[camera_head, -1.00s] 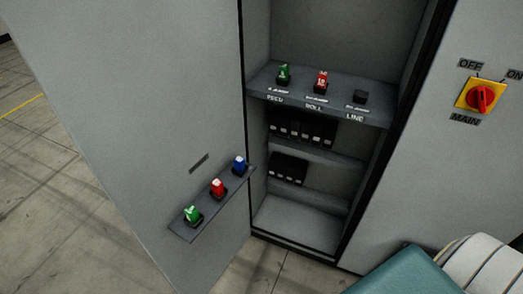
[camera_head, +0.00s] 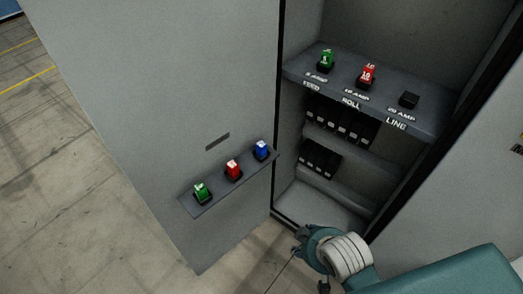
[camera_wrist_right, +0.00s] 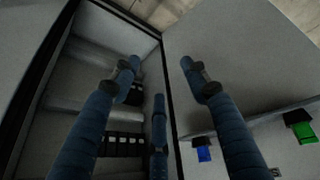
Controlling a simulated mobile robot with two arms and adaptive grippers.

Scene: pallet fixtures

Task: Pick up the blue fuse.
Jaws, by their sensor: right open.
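The blue fuse (camera_head: 262,149) stands at the right end of a small shelf (camera_head: 216,197) on the open cabinet door, beside a red fuse (camera_head: 233,168) and a green fuse (camera_head: 201,191). My right gripper (camera_head: 308,263) is open and empty, below and to the right of the blue fuse, in front of the cabinet's bottom. The green fuse (camera_wrist_right: 302,131) shows farther right. My left gripper is out of view.
The cabinet's upper shelf (camera_head: 425,118) holds a green fuse (camera_head: 327,59), a red fuse (camera_head: 367,73) and an empty-looking black socket (camera_head: 409,99) over the LINE label. Black blocks (camera_head: 340,125) sit lower inside. The cabinet's dark frame edge stands beside the door shelf.

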